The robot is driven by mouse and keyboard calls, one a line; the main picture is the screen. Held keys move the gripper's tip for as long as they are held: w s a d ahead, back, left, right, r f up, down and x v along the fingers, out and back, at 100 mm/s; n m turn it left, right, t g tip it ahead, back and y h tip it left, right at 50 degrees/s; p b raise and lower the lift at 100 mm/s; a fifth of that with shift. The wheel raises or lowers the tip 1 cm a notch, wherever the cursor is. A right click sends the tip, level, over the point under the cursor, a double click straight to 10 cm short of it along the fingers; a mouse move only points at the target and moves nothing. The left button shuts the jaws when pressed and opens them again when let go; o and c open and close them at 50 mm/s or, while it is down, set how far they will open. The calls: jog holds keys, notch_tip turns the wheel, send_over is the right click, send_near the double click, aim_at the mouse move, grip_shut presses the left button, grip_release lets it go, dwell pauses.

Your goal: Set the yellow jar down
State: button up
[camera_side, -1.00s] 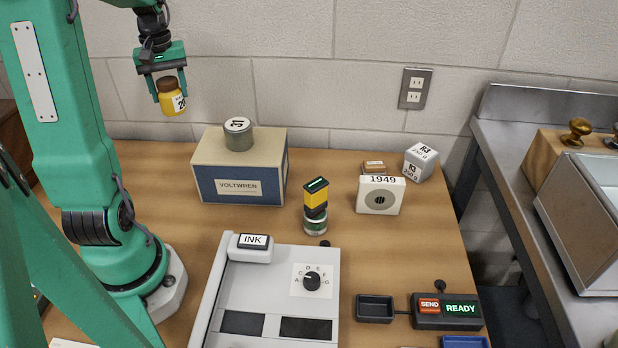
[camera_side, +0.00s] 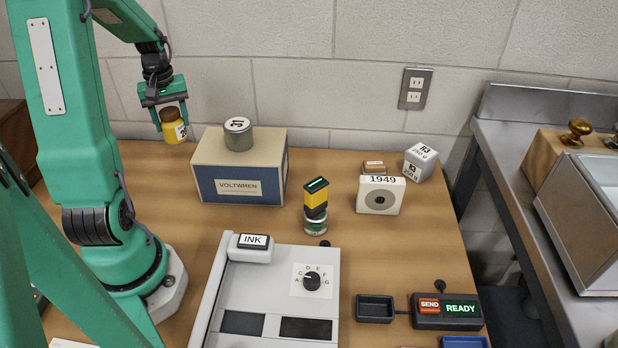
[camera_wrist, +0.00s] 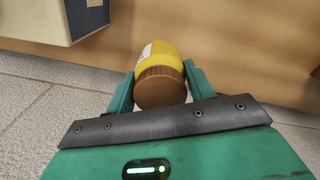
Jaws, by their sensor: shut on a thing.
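The yellow jar (camera_side: 175,132) has a brown lid and a white label. My gripper (camera_side: 169,112) is shut on it near the lid, in the side view to the left of the VOLTWREN box. The jar hangs slightly tilted near the table's back edge; I cannot tell whether its base touches the wood. In the wrist view, the jar (camera_wrist: 158,70) sits between the two green fingers of my gripper (camera_wrist: 160,85), lid toward the camera. Its far end is hidden there.
The VOLTWREN box (camera_side: 238,188) stands right of the jar with a grey-green tin (camera_side: 238,138) on top. A stamp (camera_side: 316,197) stands on a round tin (camera_side: 316,226) at mid-table. A white 1949 block (camera_side: 380,202) is farther right. Bare table (camera_side: 150,165) lies left of the box.

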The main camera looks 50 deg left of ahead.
jog(key=shift+f, duration=3.75)
jog(key=shift+f, duration=0.1)
jog(key=o, duration=1)
notch_tip(320, 180, up, 12)
jog(key=shift+r, duration=0.15)
